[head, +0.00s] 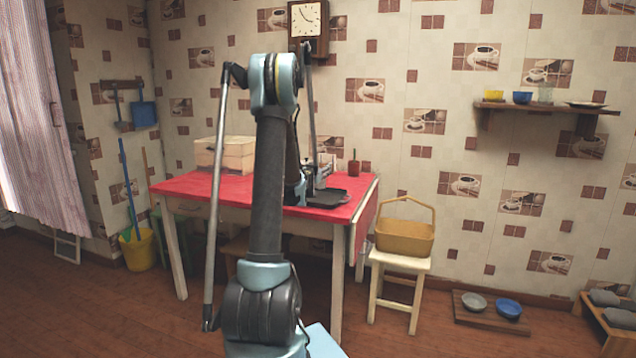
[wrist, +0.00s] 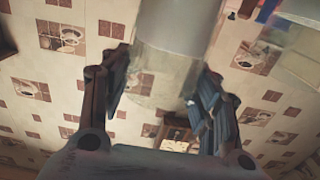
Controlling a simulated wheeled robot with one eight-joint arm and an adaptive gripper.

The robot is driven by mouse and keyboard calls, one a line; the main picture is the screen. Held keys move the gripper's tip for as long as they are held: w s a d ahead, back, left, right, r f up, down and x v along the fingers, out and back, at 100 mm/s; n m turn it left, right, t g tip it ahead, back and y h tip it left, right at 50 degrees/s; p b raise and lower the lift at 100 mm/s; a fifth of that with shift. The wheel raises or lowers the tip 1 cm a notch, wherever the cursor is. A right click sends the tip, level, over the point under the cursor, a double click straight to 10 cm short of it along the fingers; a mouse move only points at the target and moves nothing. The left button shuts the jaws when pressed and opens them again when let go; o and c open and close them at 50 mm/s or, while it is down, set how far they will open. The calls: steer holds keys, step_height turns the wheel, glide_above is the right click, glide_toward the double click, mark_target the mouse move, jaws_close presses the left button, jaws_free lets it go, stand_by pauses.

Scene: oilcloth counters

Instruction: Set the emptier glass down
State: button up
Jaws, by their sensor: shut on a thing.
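In the wrist view my gripper (wrist: 165,88) has its dark fingers on both sides of a clear glass (wrist: 178,42) and is shut on it. The glass is see-through and greyish, with a paler, yellowish band near the end between the fingers. I cannot tell whether that band is liquid or the wall showing through. A second glass for comparing levels cannot be made out clearly near the gripper.
A red-topped table (head: 228,187) stands ahead, with a wooden box (head: 224,155), a dark tray (head: 327,198) and a red pot (head: 354,167). A stool (head: 399,262) with a basket (head: 405,236) stands right of it. A wall shelf (head: 530,105) holds bowls and a glass (head: 545,94).

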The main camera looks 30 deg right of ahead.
steer(key=shift+f, duration=2.2)
steer(key=o, duration=1.7)
steer(key=shift+s+a, duration=0.1)
